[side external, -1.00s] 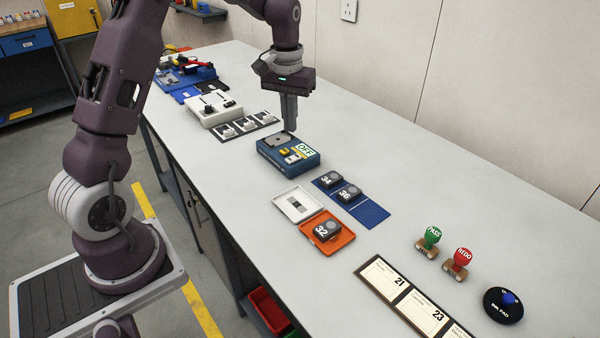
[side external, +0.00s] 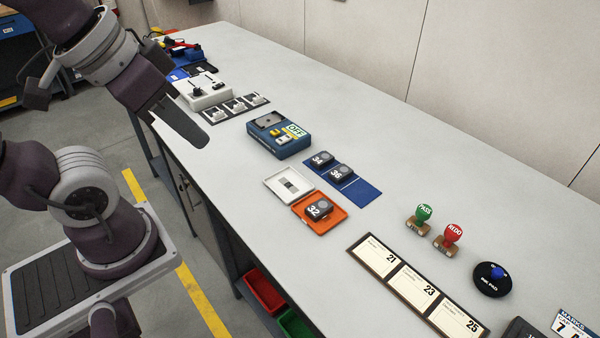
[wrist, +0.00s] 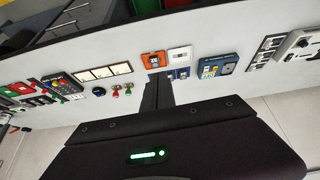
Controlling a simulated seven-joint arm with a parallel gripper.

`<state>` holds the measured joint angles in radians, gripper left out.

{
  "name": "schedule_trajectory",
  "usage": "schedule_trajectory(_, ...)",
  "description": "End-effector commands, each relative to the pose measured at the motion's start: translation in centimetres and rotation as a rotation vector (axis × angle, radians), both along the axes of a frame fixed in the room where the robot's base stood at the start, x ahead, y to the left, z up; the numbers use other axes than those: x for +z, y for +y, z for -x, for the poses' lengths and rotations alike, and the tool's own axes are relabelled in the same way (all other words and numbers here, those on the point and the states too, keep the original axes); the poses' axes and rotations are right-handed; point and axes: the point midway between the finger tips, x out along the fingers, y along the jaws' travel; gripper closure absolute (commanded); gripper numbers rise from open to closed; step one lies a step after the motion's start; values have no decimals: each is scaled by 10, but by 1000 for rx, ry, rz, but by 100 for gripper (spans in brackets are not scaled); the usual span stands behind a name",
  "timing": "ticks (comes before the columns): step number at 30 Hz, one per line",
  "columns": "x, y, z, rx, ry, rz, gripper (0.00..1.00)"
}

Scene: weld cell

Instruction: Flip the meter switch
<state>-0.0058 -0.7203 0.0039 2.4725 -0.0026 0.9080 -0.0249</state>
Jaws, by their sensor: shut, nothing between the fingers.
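The blue meter (side external: 268,142) sits on the bench, with a green-and-white "OFF" label on its top right and a small yellow-and-white switch part (side external: 282,138) beside it. The meter also shows in the wrist view (wrist: 226,64), right of the fingers. My gripper (side external: 200,141) is shut and empty, tilted down, and in the side picture it is left of the meter near the bench's front edge, apart from the meter. In the wrist view its fingers (wrist: 158,80) are together.
A white box with levers (side external: 205,95) and a row of switches (side external: 236,106) lie behind the meter. A blue mat (side external: 363,192) with dark blocks, a white tray (side external: 280,180) and an orange tray (side external: 333,222) lie in front.

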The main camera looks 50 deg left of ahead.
Motion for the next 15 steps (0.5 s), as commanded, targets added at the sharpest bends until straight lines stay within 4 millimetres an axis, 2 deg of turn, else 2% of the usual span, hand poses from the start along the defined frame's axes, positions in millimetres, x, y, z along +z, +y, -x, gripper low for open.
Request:
schedule_trajectory(2, 12, 4, -21, 88, 35, 43, 100)
schedule_trajectory(4, 25, 13, -52, 221, 82, 103, 100)
schedule_trajectory(8, 36, 42, -124, 530, 174, 218, 100)
schedule_trajectory(11, 28, 72, -178, 773, 240, 284, 100)
schedule_trajectory(12, 20, 85, -199, 871, 263, 305, 100)
schedule_trajectory(15, -7, 120, -243, 1098, 314, 343, 100)
